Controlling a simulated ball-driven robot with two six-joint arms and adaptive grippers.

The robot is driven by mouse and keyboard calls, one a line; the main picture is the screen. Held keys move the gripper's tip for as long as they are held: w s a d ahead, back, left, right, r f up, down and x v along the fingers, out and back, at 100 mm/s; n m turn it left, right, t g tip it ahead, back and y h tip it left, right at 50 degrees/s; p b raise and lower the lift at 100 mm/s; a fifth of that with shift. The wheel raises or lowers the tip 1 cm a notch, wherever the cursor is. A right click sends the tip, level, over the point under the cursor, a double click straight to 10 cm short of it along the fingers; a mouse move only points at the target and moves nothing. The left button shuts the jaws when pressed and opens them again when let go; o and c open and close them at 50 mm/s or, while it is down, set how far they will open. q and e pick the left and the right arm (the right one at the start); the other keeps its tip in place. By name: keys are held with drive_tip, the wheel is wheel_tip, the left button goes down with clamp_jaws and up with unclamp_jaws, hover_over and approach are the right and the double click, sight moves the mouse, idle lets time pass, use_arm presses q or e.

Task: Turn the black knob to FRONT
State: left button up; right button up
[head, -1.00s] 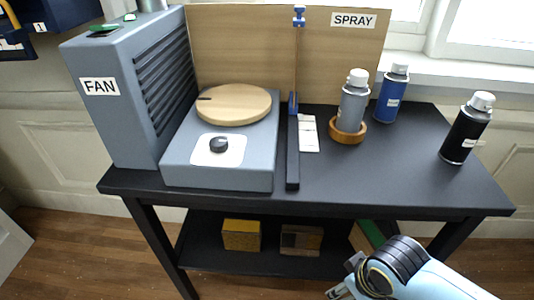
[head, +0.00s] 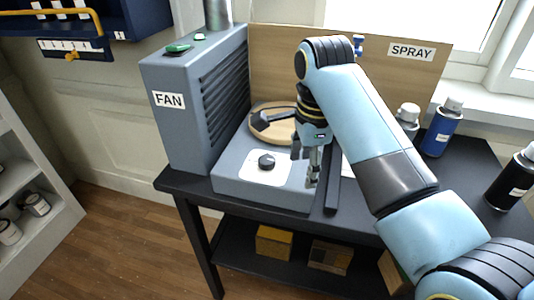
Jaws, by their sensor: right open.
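The black knob (head: 267,161) sits on a white plate (head: 262,175) on top of the low grey box (head: 248,193). Any marks on the plate are too small to read. My right gripper (head: 304,170) points down, open and empty, just to the right of the knob and apart from it. Its arm comes in from the lower right. A round wooden disc (head: 262,123) lies on the box behind the knob, partly hidden by my right gripper. My left gripper is not in view.
The grey FAN box (head: 180,120) stands left of the low box. My right arm covers much of the table's right side. Grey, blue (head: 440,128) and black (head: 512,182) spray cans stand there. A wooden board labelled SPRAY (head: 280,60) rises behind.

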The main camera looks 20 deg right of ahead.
sight(267, 159)
drive_tip(key=w+a+r+m+g, duration=0.1)
drive_tip(key=w+a+r+m, duration=0.5)
drive_tip(key=w+r+m, duration=0.15)
drive_tip(key=shift+m, duration=0.25)
drive_tip(key=f, duration=0.7)
drive_tip(key=w+f, duration=0.1)
drive_tip(key=f, duration=0.3)
drive_tip(key=shift+d, duration=0.3)
drive_tip(key=c, duration=1.1)
